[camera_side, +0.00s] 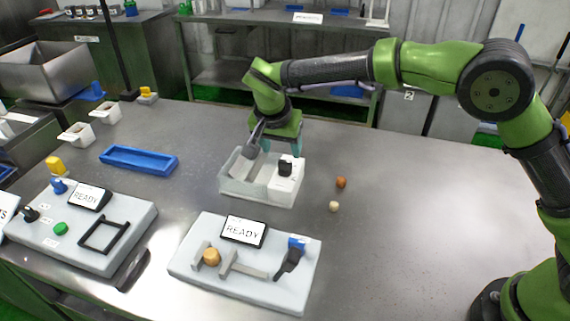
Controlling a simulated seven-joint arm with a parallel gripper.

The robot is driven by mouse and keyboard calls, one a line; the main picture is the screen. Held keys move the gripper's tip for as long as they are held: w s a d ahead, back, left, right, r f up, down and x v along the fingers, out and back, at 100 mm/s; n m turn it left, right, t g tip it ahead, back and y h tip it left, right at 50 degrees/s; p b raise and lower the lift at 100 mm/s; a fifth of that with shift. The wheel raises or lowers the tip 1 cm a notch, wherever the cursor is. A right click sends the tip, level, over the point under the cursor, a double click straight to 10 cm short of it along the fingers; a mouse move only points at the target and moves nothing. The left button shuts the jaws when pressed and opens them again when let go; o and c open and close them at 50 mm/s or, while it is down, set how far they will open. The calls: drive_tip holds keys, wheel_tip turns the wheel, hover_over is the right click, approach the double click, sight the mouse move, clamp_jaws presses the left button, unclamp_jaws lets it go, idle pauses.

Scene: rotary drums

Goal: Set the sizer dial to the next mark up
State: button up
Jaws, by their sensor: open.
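A small black dial (285,168) sits on the white face of a pale open bin (232,187) in the middle of the table. Its label and marks are too small to read, so I cannot tell whether it is the sizer dial. My gripper (283,148) points down just above and behind this dial, with teal fingertips. It is open, and nothing shows between the fingers. I cannot tell whether a finger touches the bin or dial. Another black knob (30,214) and a blue knob (59,186) stand on the left grey console (75,250).
A front console (200,268) holds a READY screen (243,231), a tan ball (211,256) and a black lever (288,263). Two small balls, brown (341,182) and cream (334,206), lie right of the bin. A blue tray (138,159) lies left. The table's right side is clear.

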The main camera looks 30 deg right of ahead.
sight(285, 162)
drive_tip(key=x, duration=0.6)
drive_tip(key=shift+w+d+f, duration=0.1)
drive_tip(key=shift+f, duration=0.25)
drive_tip(key=c, duration=1)
drive_tip(key=shift+c, duration=0.2)
